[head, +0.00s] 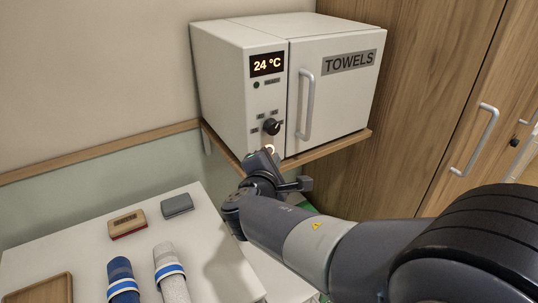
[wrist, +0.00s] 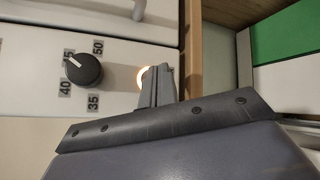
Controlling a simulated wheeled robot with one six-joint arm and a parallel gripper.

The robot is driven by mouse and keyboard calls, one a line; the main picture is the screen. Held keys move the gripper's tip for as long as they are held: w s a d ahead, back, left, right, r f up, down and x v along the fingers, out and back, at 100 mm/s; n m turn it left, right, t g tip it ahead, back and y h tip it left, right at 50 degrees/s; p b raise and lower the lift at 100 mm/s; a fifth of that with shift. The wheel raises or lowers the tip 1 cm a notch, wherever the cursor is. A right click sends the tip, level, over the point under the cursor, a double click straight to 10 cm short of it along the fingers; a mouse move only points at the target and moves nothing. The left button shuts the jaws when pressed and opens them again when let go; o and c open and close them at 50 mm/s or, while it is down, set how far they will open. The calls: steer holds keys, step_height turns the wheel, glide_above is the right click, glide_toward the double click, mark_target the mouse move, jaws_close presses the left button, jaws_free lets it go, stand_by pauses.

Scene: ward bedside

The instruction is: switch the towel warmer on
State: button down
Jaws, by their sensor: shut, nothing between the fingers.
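The towel warmer (head: 335,95) is a white box on a wooden shelf, its door shut and marked TOWELS. Its display (head: 266,65) reads 24 °C, and a small lamp (head: 256,85) below looks dark. A black knob (head: 271,127) sits lower on the panel; the wrist view shows this knob (wrist: 84,69) among temperature numbers. Below it is a round button (head: 270,149) with a glowing orange ring, partly hidden by my fingers in the wrist view (wrist: 140,77). My gripper (head: 268,157) is shut and empty, its fingertips (wrist: 158,82) at the button. I cannot tell whether they touch it.
The wooden shelf (head: 330,146) juts out beneath the warmer. A wooden cabinet (head: 440,110) stands close on the right.

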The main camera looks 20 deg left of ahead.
steer(key=s+d+b, duration=0.1)
steer(key=s+d, duration=0.1)
steer(key=s+d+b, duration=0.1)
steer(key=s+d, duration=0.1)
steer(key=shift+d, duration=0.25)
stand_by(0.4)
steer(key=shift+w, duration=0.1)
stand_by(1.2)
